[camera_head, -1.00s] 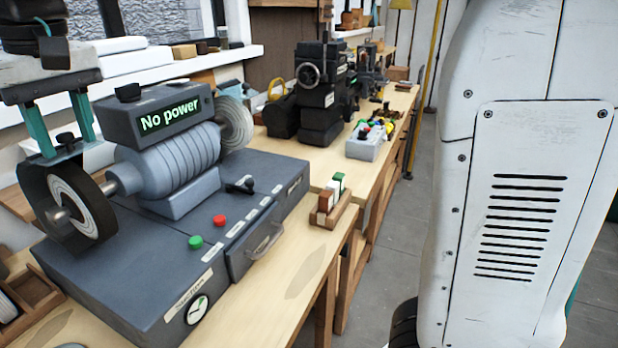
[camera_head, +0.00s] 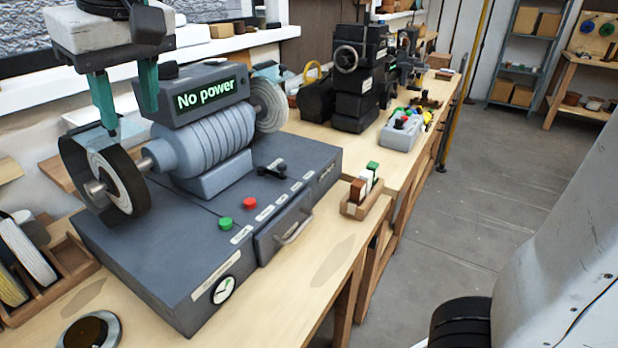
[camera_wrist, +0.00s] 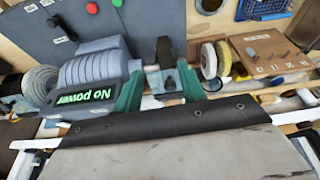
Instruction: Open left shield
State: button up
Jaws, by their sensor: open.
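The bench grinder (camera_head: 200,150) stands on the dark grey base of a workbench. Its display reads "No power". The left wheel (camera_head: 118,182) sits in a black guard (camera_head: 72,165). A greyish, see-through panel at the top of this guard looks like the left shield (camera_head: 88,141); its exact angle is hard to tell. My gripper (camera_head: 130,115) is open, its teal fingers pointing down by the top of the left guard. In the wrist view my gripper (camera_wrist: 160,70) has the left wheel area (camera_wrist: 165,52) between its fingers. I cannot tell whether a finger touches the shield.
A green button (camera_head: 225,223), a red button (camera_head: 250,204) and a black lever (camera_head: 271,168) are on the base. A wooden rack with discs (camera_head: 65,262) stands left of it. A small wooden holder (camera_head: 362,208) is at the right.

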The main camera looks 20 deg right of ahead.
jog(key=s+d+f+m, duration=0.1)
jog(key=s+d+f, duration=0.3)
jog(key=d, duration=0.6)
jog(key=s+d+f+m+g+h, duration=0.1)
jog(key=s+d+f+m, duration=0.1)
jog(key=s+d+f, duration=0.3)
jog(key=d+f, duration=0.2)
jog(key=d, duration=0.2)
jog(key=shift+d+f+g+h, duration=0.3)
jog(key=shift+d+f, duration=0.05)
jog(key=shift+s+a, duration=0.1)
